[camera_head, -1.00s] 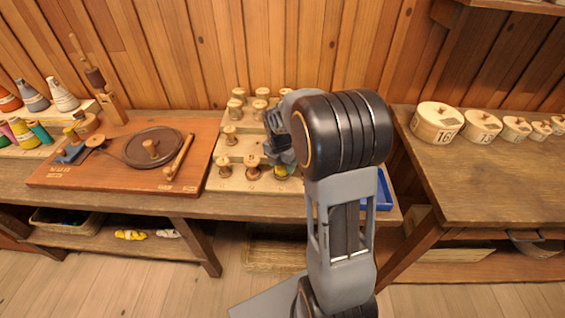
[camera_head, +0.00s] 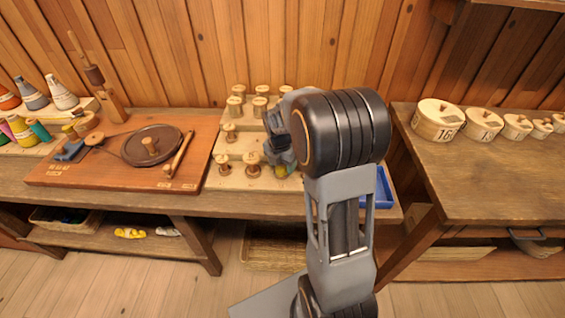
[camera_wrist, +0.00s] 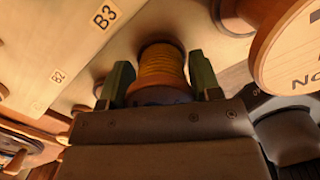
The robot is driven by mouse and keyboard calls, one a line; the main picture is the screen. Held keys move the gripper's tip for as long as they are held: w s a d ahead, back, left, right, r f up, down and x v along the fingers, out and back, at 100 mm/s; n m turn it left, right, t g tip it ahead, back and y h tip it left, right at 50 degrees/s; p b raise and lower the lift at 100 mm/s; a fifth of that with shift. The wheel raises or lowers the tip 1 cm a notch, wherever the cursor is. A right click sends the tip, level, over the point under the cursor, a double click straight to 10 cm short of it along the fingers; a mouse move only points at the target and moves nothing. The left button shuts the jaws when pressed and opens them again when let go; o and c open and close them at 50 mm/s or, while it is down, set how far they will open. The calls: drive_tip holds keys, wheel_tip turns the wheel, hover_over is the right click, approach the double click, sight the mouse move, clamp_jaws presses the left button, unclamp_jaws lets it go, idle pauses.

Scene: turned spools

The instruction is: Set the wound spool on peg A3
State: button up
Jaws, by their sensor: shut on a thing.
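The wound spool (camera_wrist: 162,66), wrapped in yellow-orange thread, is between the two green fingertips of my gripper (camera_wrist: 160,72) in the wrist view. My gripper is shut on it. In the head view my gripper (camera_head: 280,152) is over the right part of the stepped wooden spool board (camera_head: 222,183), and a bit of yellow thread (camera_head: 281,171) shows below it. In the wrist view the board carries the labels B3 (camera_wrist: 105,17) and B2 (camera_wrist: 57,76). I see no A3 label; that peg cannot be made out. Whether the spool touches the board cannot be told.
Several bare wooden spools (camera_head: 252,164) stand around my gripper on the board. A large labelled wooden piece (camera_wrist: 290,48) is close at right in the wrist view. A blue tray (camera_head: 383,188) is right of the board, a winding board (camera_head: 110,178) left.

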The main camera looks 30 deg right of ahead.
drive_tip(key=o, duration=0.6)
drive_tip(key=shift+o, duration=0.2)
drive_tip(key=r+p, duration=0.6)
drive_tip(key=r, duration=0.1)
drive_tip(key=a+r+p, duration=0.1)
drive_tip(key=r+p, duration=0.2)
drive_tip(key=r, duration=0.1)
drive_tip(key=shift+s, duration=0.35)
drive_tip(key=shift+a, duration=0.1)
drive_tip(key=shift+f, duration=0.1)
drive_tip(key=m, duration=0.3)
drive_tip(key=shift+s+f+m, duration=0.1)
drive_tip(key=shift+s+m, duration=0.1)
drive_tip(key=shift+m, duration=0.2)
drive_tip(key=s+a+r+m+t, duration=0.1)
drive_tip(key=s+a+r+m, duration=0.2)
drive_tip(key=s+m, duration=0.2)
drive_tip(key=s+a+r+m+t, duration=0.1)
drive_tip(key=s+a+r+m, duration=0.2)
drive_tip(key=s+m, duration=0.2)
drive_tip(key=s+a+r+m+t+y, duration=0.1)
drive_tip(key=s+m, duration=0.4)
drive_tip(key=m, duration=0.5)
drive_tip(key=shift+a+r+m, duration=0.3)
drive_tip(key=shift+a+r, duration=0.6)
drive_tip(key=shift+r, duration=0.2)
